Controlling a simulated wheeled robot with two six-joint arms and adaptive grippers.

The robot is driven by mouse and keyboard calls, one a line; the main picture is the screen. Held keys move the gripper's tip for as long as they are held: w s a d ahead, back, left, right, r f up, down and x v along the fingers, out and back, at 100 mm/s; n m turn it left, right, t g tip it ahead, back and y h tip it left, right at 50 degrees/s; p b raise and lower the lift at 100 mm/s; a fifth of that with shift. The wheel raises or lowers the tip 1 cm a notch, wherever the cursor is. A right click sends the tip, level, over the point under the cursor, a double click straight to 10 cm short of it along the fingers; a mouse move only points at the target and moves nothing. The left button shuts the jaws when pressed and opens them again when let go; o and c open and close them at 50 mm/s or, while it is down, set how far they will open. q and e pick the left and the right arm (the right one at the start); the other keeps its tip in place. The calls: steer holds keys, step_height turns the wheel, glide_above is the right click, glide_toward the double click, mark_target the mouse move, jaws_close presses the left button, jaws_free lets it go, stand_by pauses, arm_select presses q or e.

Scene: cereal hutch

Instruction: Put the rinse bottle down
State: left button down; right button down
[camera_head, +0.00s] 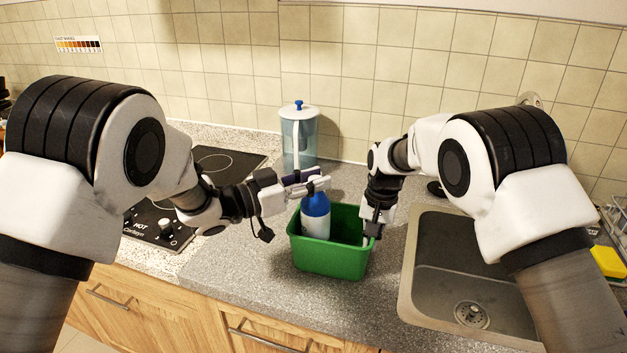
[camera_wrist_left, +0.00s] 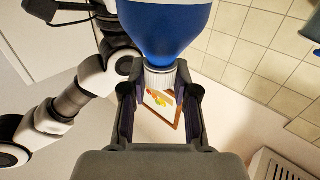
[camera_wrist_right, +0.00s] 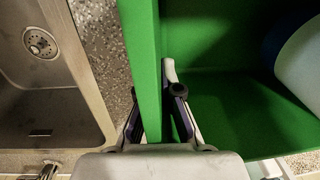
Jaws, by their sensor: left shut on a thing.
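The rinse bottle (camera_head: 316,217), blue above and white below, stands roughly upright inside a green bin (camera_head: 329,262) on the counter. My left gripper (camera_head: 318,184) is shut on the bottle's top end. In the left wrist view, the fingers (camera_wrist_left: 160,95) close on the white ribbed neck under the blue body (camera_wrist_left: 165,30). The bottle's lower end is hidden by the bin's front wall. My right gripper (camera_head: 371,236) is at the bin's right side. In the right wrist view, its fingers (camera_wrist_right: 158,115) straddle the bin wall (camera_wrist_right: 146,60); whether both press on it is unclear.
A clear water pitcher (camera_head: 298,140) with a blue knob stands behind the bin. A metal sink (camera_head: 470,270) lies to the right, with a yellow sponge (camera_head: 607,262) beyond it. A black hob (camera_head: 222,160) is at the left. The counter in front of the bin is clear.

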arm_select(q)
steer(key=shift+f, duration=0.1)
steer(key=shift+f, duration=0.45)
steer(key=c, duration=0.9)
jaws_free()
steer(key=shift+r, duration=0.25)
steer(key=v, duration=1.2)
steer(key=shift+r, duration=0.3)
